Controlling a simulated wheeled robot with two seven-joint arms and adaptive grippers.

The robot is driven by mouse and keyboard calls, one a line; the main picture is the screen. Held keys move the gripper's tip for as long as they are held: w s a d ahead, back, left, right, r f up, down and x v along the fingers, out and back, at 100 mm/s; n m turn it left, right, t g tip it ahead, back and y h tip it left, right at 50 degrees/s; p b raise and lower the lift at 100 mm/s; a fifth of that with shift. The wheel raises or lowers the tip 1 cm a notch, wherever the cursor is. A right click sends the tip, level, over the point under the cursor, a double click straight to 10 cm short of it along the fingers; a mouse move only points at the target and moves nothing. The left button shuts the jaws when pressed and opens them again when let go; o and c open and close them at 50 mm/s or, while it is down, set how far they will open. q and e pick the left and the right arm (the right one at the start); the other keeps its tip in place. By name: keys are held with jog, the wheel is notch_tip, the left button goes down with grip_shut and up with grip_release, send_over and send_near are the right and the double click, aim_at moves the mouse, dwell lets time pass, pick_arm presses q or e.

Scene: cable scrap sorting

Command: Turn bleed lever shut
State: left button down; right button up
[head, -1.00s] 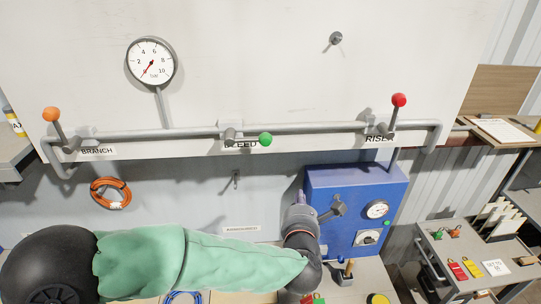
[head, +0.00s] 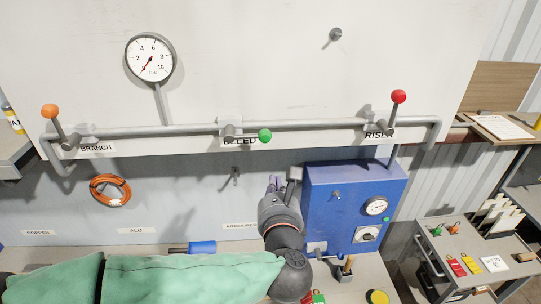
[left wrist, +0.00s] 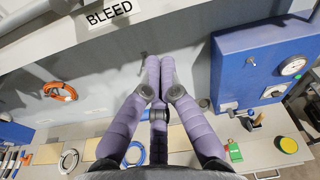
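The bleed lever (head: 265,136) has a green ball end and lies about level, pointing right along the pipe above the BLEED label (head: 240,141). In the left wrist view the BLEED label (left wrist: 108,13) shows at the top, but the lever is out of frame. My left gripper (head: 275,183) is below the lever, apart from it, just left of the blue box. In the left wrist view my left gripper's (left wrist: 159,62) purple fingers come together at the tips with nothing visible between them. My right gripper is not in view.
The branch lever (head: 50,111) with an orange ball and the riser lever (head: 398,97) with a red ball stand up at either side. A round gauge (head: 150,58) hangs above the pipe (head: 170,132). The blue box (head: 325,215) is close right of my gripper.

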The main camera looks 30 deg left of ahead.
pick_arm(q)
jog(key=p+x, duration=0.2)
jog(key=x, duration=0.8)
jog(key=r+p, duration=0.1)
jog(key=r, duration=0.1)
jog(key=s+r+p, duration=0.1)
jog(key=r+p, duration=0.1)
jog(key=shift+a, duration=0.1)
jog(key=shift+f, duration=0.1)
jog(key=shift+s, duration=0.1)
